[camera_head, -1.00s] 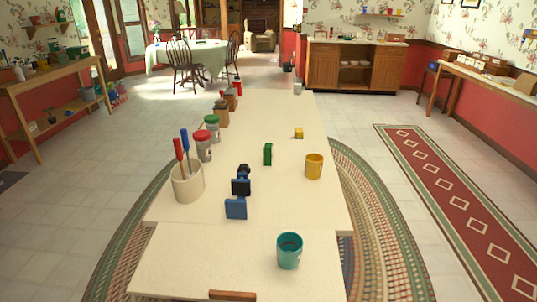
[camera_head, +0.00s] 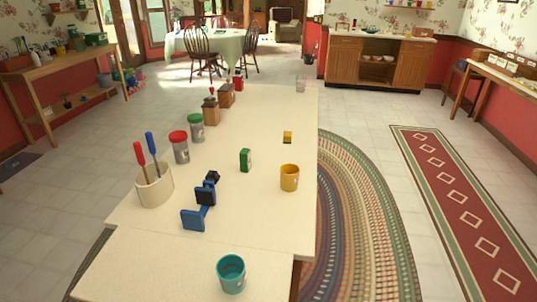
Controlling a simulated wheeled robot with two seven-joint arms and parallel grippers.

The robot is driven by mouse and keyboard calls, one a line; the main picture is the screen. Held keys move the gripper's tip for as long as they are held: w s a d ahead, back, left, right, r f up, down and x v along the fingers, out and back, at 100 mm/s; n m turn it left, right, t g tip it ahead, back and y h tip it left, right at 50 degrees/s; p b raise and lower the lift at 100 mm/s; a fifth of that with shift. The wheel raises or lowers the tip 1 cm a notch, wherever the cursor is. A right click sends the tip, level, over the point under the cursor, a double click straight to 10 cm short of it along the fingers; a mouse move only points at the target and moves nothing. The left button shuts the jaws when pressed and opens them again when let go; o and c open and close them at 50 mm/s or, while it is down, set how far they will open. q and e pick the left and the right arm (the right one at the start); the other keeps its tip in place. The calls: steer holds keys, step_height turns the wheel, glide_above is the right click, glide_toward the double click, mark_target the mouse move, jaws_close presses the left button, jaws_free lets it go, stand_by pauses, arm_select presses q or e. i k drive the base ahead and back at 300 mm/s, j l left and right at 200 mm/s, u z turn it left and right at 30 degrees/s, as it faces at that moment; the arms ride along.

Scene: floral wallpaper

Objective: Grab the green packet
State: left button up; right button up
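The green packet (camera_head: 245,160) stands upright on the long cream table (camera_head: 262,112), near the middle. A yellow mug (camera_head: 289,177) stands to its right and a little nearer. A blue and black clamp-like object (camera_head: 203,203) lies to its left and nearer. Neither of my grippers shows in the head view.
A white crock (camera_head: 154,186) with a red-handled and a blue-handled tool stands at the table's left edge. Jars with red (camera_head: 179,147) and green (camera_head: 196,128) lids stand behind it. A teal cup (camera_head: 231,273) is near the front. A small yellow block (camera_head: 287,137) lies behind the mug.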

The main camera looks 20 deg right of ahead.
mark_target(245, 159)
steer(key=l+u, duration=0.25)
steer(key=l, duration=1.25)
steer(key=l+u, duration=0.3)
steer(key=l, duration=1.2)
